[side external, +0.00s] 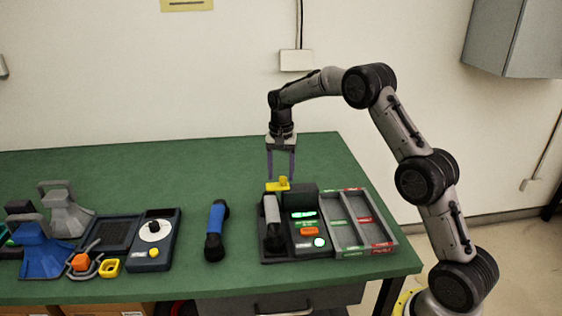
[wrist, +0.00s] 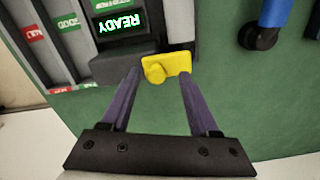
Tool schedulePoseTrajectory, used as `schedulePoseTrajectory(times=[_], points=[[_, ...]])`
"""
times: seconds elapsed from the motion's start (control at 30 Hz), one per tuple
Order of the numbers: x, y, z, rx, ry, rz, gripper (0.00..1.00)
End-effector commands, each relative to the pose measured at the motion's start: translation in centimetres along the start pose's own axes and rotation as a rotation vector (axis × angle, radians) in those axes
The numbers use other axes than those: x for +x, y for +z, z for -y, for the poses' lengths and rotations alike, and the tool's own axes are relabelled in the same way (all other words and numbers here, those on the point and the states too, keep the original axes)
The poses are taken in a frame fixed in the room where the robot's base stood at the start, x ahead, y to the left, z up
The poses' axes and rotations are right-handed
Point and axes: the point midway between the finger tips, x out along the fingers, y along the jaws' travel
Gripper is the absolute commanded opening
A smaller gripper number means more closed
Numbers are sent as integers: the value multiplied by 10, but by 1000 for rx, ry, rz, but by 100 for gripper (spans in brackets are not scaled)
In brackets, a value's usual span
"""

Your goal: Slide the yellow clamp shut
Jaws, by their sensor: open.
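The yellow clamp (side external: 277,185) sits at the back edge of the dark test station (side external: 272,250), beside a grey handset-like part (side external: 272,215). In the wrist view the clamp (wrist: 167,67) shows as a flat plate with a rounded knob, just beyond and between my fingertips. My gripper (side external: 281,178) points down directly above the clamp with its two purple fingers apart. In the wrist view my gripper (wrist: 158,75) is open and empty. I cannot tell whether the fingers touch the clamp. How far the clamp is slid is not clear.
A sorting tray (side external: 362,222) with red and green labels adjoins the station on the right. A lit READY screen (wrist: 120,23) shows in the wrist view. A blue handheld (side external: 216,230) lies left of the station. Green table (side external: 180,190) behind is clear.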

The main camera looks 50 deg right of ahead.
Motion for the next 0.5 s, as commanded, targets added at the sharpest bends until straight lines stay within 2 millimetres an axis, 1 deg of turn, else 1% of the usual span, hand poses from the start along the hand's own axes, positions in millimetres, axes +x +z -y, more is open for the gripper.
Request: schedulePoseTrajectory(times=[0.17, 0.5], points=[[-24, -1, 1, 0, -4, -5, 61], [-96, -1, 1, 0, -6, -6, 61]])
